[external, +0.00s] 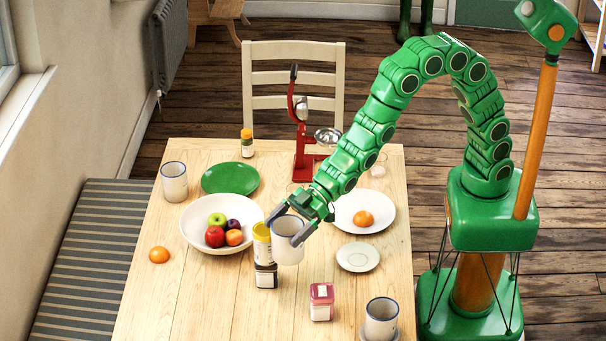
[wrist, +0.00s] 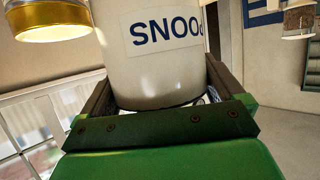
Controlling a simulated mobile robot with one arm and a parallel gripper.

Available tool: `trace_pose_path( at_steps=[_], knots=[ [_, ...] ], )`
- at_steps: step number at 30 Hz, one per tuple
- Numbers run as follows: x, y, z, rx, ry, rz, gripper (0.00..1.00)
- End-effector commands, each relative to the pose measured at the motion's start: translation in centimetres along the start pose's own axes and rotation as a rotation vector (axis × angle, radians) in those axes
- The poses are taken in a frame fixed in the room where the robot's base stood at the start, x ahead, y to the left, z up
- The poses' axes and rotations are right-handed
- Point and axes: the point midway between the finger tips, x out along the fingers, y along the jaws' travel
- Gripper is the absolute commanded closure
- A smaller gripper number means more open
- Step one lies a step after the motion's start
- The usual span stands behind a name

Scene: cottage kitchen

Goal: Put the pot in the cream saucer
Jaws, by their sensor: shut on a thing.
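The pot (external: 287,243) is a pale cylinder with a dark rim. My gripper (external: 291,224) is shut on it, one finger on each side near its top. In the wrist view the pot (wrist: 160,75) fills the space between my fingers, and part of its dark lettering shows upside down. The pot looks upright; how far it is above the table is hard to tell. The cream saucer (external: 358,257) lies empty on the table, to the right of the pot and apart from it.
A yellow-lidded jar (external: 262,245) stands close to the pot's left, with a dark jar (external: 266,276) beside it. The table's left front is clear.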

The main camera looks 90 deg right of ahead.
Motion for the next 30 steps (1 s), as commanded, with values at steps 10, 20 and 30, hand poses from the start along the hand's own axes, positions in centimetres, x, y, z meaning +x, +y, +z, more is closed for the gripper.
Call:
trace_pose_path(
  at_steps=[10,20,30],
  knots=[
    [-0.5,0.1,-0.5,-0.048,-0.001,-0.115,0.76],
    [-1.8,-0.2,0.3,-0.111,-0.007,-0.263,0.76],
    [-4.7,-1.1,3.4,-0.198,-0.011,-0.480,0.76]
  ],
)
